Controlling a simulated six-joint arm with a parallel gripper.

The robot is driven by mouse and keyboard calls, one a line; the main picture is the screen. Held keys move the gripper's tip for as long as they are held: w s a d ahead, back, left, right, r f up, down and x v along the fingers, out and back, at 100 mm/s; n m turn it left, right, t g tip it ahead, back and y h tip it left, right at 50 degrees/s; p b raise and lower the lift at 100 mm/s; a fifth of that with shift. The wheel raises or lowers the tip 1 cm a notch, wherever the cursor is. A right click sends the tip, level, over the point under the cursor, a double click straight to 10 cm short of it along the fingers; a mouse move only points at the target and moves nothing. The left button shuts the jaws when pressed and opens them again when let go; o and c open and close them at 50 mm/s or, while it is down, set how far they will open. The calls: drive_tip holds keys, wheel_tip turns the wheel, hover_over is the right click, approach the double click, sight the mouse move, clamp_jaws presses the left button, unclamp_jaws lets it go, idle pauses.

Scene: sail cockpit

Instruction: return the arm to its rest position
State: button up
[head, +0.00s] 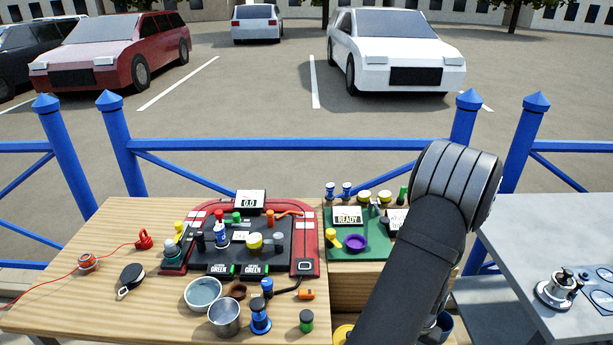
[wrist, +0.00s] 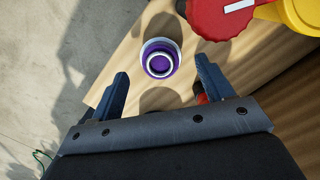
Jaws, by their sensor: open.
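My arm (head: 425,250) rises as a dark link with a grey ribbed joint in front of the right part of the wooden table in the head view. My gripper is hidden in that view. In the wrist view my gripper (wrist: 161,66) is open, with its two blue fingers apart and nothing held between them. A purple and white round object (wrist: 160,60) shows beyond the fingertips on a wooden surface. Whether the fingers are near its height cannot be told.
The wooden table (head: 60,310) holds a red-edged black board (head: 308,225), a green board (head: 375,250), a grey bowl (head: 203,292) and a metal cup (head: 224,318). A grey table (head: 530,235) stands right. A blue railing (head: 290,145) runs behind. Red and yellow parts (wrist: 220,15) lie close in the wrist view.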

drive_tip(key=r, duration=0.6)
drive_tip(key=shift+w+d+r, duration=0.15)
drive_tip(key=shift+w+r, duration=0.1)
drive_tip(key=shift+r, duration=0.05)
drive_tip(key=f, duration=0.7)
drive_tip(key=s+f, duration=0.1)
drive_tip(key=f, duration=0.2)
drive_tip(key=shift+a+f, duration=0.3)
drive_tip(key=shift+f, duration=0.05)
drive_tip(key=shift+w+r, duration=0.1)
wheel_tip(320, 180, up, 4)
drive_tip(key=shift+f, duration=0.1)
drive_tip(key=s+d+r, duration=0.4)
drive_tip(key=s+r, duration=0.3)
drive_tip(key=s, duration=0.4)
wheel_tip(320, 180, up, 24)
drive_tip(key=w+n, duration=0.1)
drive_tip(key=w, duration=0.1)
drive_tip(key=shift+w+a+f, duration=0.15)
drive_tip(key=shift+a+f, duration=0.05)
drive_tip(key=shift+a, duration=0.25)
